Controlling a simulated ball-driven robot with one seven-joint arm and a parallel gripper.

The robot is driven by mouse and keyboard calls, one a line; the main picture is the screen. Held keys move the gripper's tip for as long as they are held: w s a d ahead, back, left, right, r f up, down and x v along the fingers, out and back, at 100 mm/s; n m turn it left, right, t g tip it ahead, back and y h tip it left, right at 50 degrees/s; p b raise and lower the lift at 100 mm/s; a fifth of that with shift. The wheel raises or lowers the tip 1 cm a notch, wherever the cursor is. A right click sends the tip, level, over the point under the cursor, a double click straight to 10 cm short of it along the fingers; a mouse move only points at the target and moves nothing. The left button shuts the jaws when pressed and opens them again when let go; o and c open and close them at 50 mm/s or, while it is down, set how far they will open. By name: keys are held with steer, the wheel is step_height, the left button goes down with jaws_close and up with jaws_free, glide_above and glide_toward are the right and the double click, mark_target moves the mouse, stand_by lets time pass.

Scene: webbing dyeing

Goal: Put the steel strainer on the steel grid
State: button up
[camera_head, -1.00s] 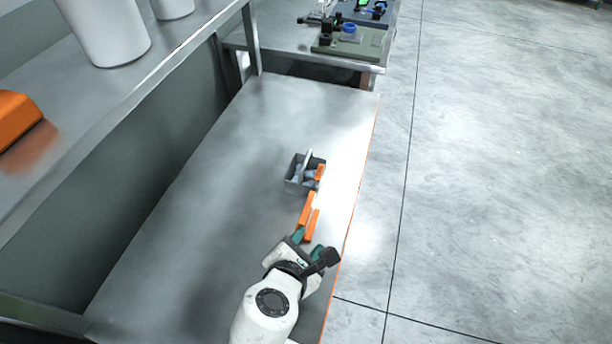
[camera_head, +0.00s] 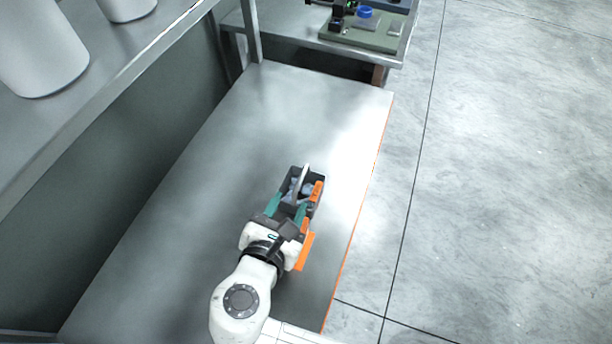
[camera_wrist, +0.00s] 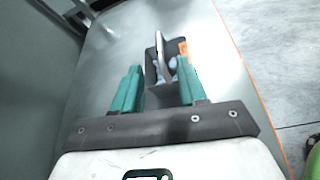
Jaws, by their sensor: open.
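I cannot pick out a steel strainer or a steel grid for certain in either view. A small dark grey box (camera_head: 316,177) stands on the steel table, with a light upright bar across it, pale bluish pieces inside and an orange part at its right. In the wrist view the box (camera_wrist: 151,67) lies straight ahead, between and beyond my fingertips. My gripper (camera_head: 287,208) is open, its teal fingers pointing at the near end of the box. The gripper (camera_wrist: 158,70) holds nothing that I can see. Whether the fingers touch the box is unclear.
An orange piece (camera_head: 304,253) lies beside my gripper, partly hidden by it. The steel table (camera_head: 185,215) is clear to the left and behind. A shelf with white containers (camera_head: 40,45) runs along the left. A green tray (camera_head: 372,37) with a blue ring stands on the far bench.

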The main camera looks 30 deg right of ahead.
mark_target(301, 180)
steer(key=x, duration=0.6)
steer(key=shift+w+d, duration=0.15)
steer(key=shift+d, duration=0.1)
steer(key=shift+p+x, duration=0.35)
steer(key=shift+x, duration=1.85)
jaws_close()
